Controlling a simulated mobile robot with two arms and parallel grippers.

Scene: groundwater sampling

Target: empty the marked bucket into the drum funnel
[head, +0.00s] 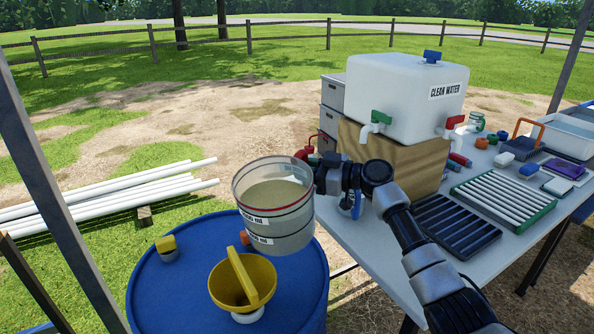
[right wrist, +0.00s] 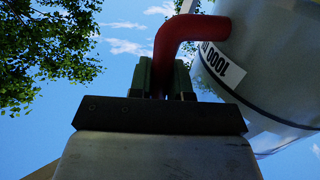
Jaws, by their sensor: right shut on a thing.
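The marked bucket (head: 278,222) is translucent, with dark bands and white "ml" labels, and holds murky tan liquid. It is in the air above the right part of the blue drum (head: 165,290), roughly upright with a slight tilt. My right gripper (head: 323,176) is at its right side. In the right wrist view my right gripper (right wrist: 163,80) is shut on a red handle (right wrist: 180,35) joined to the bucket (right wrist: 265,60). The yellow funnel (head: 228,284) sits on the drum top, below and left of the bucket. My left gripper is not in view.
The table (head: 375,255) at right holds a clean water tank (head: 400,95), black rack (head: 455,225) and other gear. A canopy post (head: 55,180) crosses the left.

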